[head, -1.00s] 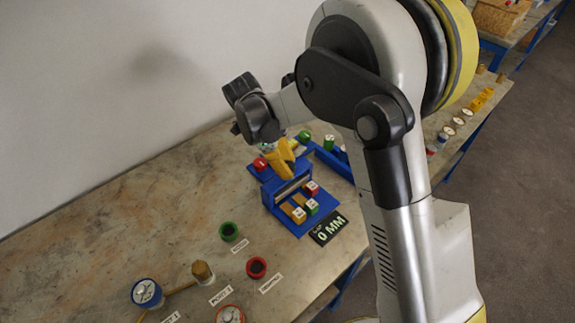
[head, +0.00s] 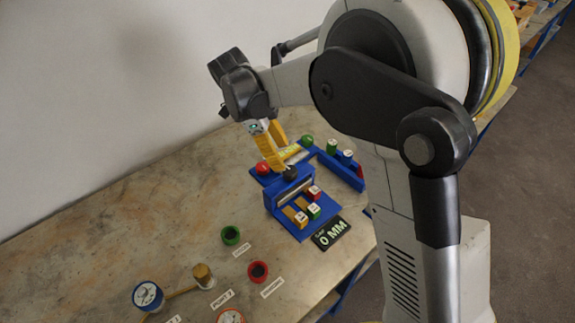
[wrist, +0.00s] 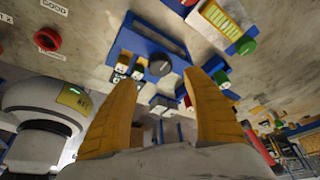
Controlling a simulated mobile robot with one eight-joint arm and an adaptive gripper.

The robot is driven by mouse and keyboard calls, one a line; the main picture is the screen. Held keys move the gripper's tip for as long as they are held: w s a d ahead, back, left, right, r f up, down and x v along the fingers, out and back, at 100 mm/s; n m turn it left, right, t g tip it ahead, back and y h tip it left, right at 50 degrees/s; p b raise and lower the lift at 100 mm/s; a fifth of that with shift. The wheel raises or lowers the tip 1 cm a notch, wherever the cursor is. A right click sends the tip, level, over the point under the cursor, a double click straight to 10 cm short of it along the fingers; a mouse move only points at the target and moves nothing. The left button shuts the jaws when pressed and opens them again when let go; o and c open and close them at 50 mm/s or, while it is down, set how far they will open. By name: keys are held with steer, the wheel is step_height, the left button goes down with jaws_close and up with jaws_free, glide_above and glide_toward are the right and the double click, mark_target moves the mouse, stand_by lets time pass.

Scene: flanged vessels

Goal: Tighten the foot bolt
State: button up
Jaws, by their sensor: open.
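A blue fixture (head: 271,200) stands on the bench, with a dark round knob (head: 290,173) on its upper edge. The same dark knob shows in the wrist view (wrist: 160,64), beyond the fingertips. No part is labelled as the foot bolt, so I cannot tell for certain which it is. My gripper (head: 282,166) has yellow fingers and reaches down at the back of the fixture, close to the knob. In the wrist view my gripper (wrist: 163,80) is open, with an empty gap between the fingers. Whether a finger touches the knob cannot be told.
A red knob (head: 263,168) and a green knob (head: 307,141) stand behind the fixture.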

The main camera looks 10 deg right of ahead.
steer(key=v, duration=0.5)
steer(key=shift+r, duration=0.1)
steer(key=s+d+r+n+t+y, duration=0.3)
steer(key=s+d+r+n, duration=0.3)
steer(key=s+d+n, duration=0.35)
steer(key=s+d+f+n+t+y, duration=0.1)
steer(key=s+d+n+t, duration=0.4)
steer(key=s+n, duration=0.5)
steer(key=shift+d+f+n, duration=0.45)
steer(key=shift+d+f, duration=0.1)
steer(key=shift+f, duration=0.1)
steer(key=shift+s, duration=0.1)
